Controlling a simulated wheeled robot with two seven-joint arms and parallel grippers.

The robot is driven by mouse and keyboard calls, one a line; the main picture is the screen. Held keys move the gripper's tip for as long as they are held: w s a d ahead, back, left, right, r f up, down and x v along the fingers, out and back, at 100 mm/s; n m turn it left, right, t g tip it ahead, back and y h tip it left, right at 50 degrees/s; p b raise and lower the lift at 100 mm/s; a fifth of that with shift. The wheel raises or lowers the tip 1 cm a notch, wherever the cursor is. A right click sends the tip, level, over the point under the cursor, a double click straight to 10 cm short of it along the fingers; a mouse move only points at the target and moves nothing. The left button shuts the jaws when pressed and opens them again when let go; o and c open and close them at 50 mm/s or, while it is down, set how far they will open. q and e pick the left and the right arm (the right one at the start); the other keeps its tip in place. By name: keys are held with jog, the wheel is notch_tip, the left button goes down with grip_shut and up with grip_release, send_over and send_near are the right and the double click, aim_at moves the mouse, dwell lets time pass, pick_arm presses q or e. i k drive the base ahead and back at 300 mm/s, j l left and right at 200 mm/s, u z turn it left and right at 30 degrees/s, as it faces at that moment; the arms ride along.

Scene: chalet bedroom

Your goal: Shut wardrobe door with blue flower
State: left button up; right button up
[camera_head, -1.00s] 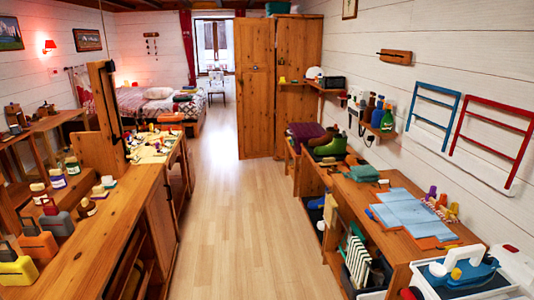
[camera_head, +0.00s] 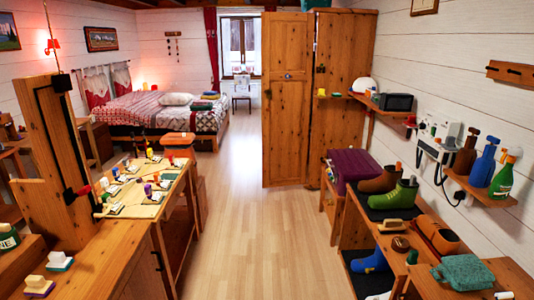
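A tall wooden wardrobe (camera_head: 343,75) stands at the back, right of the aisle. A plank door (camera_head: 287,130) stands out to its left, swung open into the aisle and facing me. Neither of my grippers is in view.
A clear wooden floor aisle (camera_head: 240,230) runs toward the door. On the left is a workbench (camera_head: 150,205) with small items. On the right are a bench (camera_head: 355,230) with boots and a purple box (camera_head: 355,165), and wall shelves (camera_head: 385,108). A bed (camera_head: 165,110) lies at the back left.

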aim_at(288, 38)
jog(key=i, duration=2.7)
jog(key=i+j+z, duration=0.15)
jog(key=i, duration=0.3)
jog(key=i+j+z, duration=0.1)
jog(key=i, duration=0.35)
jog(key=i+j+z, duration=0.15)
jog(key=i, duration=0.3)
jog(key=i+j+z, duration=0.1)
jog(key=i+j, duration=0.3)
jog(key=i+z, duration=0.25)
jog(key=i, duration=0.35)
jog(key=i+j+z, duration=0.3)
jog(key=i, duration=0.25)
